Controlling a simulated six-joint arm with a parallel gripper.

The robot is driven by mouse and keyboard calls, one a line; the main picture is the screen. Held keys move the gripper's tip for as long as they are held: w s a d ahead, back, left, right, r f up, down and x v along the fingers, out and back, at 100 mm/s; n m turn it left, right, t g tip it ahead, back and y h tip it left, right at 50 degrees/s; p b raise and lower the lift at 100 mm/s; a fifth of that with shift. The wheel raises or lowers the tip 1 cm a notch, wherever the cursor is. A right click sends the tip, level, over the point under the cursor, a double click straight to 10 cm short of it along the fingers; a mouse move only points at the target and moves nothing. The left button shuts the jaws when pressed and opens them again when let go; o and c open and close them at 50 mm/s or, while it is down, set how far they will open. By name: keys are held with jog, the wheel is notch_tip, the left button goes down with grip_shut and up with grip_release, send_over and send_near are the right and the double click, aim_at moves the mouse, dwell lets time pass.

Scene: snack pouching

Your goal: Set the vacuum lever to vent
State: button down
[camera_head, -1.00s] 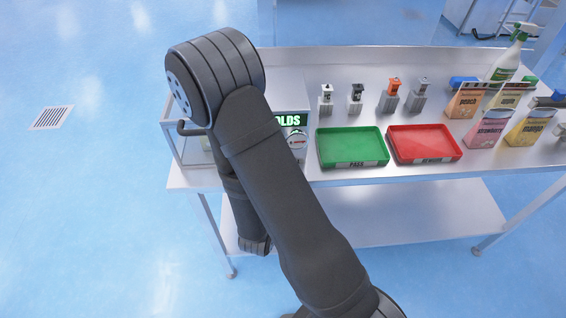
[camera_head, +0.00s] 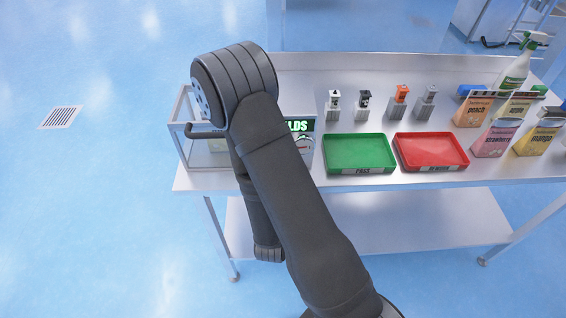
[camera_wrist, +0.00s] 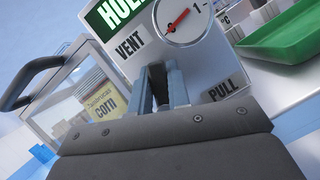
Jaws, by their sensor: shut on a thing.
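The grey machine (camera_wrist: 215,55) fills the top of the wrist view, with a VENT label (camera_wrist: 131,46) at left and a PULL label (camera_wrist: 224,90) at right. My gripper (camera_wrist: 163,75) is at its front panel, between these labels. Its jaws are shut on a dark piece, seemingly the vacuum lever (camera_wrist: 157,82), mostly hidden between the fingers. The exact lever angle cannot be told. A round gauge (camera_wrist: 185,20) with a red needle sits above. A green display (camera_wrist: 112,10) is partly cut off. In the head view, my arm hides the gripper and lever.
A clear chamber with a dark handle (camera_wrist: 30,82) stands left of the panel, a corn pouch (camera_wrist: 103,103) inside. The green tray (camera_head: 360,140) and red tray (camera_head: 433,137) lie to the right. Several small stamps, pouches and a spray bottle (camera_head: 522,62) stand beyond.

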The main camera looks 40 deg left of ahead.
dwell(0.5)
jog(key=c, duration=1.4)
grip_release()
jog(key=shift+o, duration=0.2)
